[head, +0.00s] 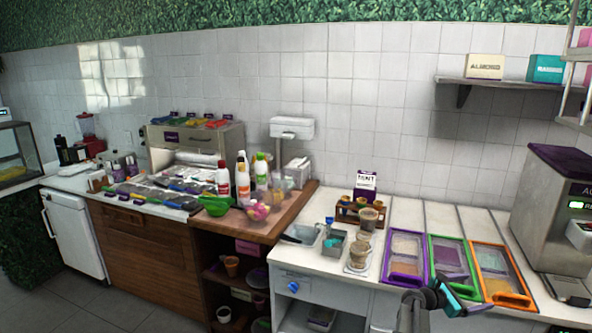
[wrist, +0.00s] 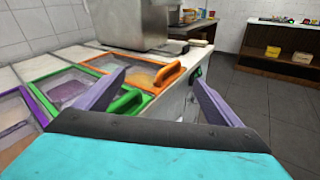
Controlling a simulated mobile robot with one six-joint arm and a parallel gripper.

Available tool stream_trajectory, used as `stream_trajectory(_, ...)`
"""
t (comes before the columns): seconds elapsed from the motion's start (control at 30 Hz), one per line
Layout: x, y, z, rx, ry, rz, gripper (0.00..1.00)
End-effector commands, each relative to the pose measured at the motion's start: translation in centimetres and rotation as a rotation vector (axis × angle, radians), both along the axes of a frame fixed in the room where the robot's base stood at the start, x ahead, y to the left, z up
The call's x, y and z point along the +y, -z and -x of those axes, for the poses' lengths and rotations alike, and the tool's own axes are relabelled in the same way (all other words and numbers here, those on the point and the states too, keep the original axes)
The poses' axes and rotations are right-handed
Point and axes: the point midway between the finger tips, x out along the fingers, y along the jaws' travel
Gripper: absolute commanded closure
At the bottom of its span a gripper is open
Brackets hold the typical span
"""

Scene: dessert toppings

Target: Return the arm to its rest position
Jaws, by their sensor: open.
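My gripper (head: 447,290) shows at the lower right of the head view, in front of the white counter's edge near the green and orange framed bins. In the wrist view my gripper (wrist: 160,98) has its two purple fingers spread wide apart with nothing between them. Beyond the fingers lie the counter edge and the floor. My grey and teal arm parts show at the bottom of the head view; most of the arm is out of view.
Purple (head: 384,260), green (head: 432,239) and orange (head: 478,254) framed bins are set in the white counter (head: 402,208). A steel machine (head: 548,215) stands to their right. Cups (head: 368,219) stand left of the bins. Open floor (wrist: 262,98) lies beyond the counter.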

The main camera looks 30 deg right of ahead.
Motion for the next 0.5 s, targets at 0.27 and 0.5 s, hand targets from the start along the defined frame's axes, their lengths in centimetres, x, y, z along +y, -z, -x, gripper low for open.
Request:
stream_trajectory(0.27,6.9,8.0,-4.2,-0.196,0.010,-0.115,0.12)
stream_trajectory(0.5,15.3,16.1,-7.5,-0.385,0.064,-0.250,0.12)
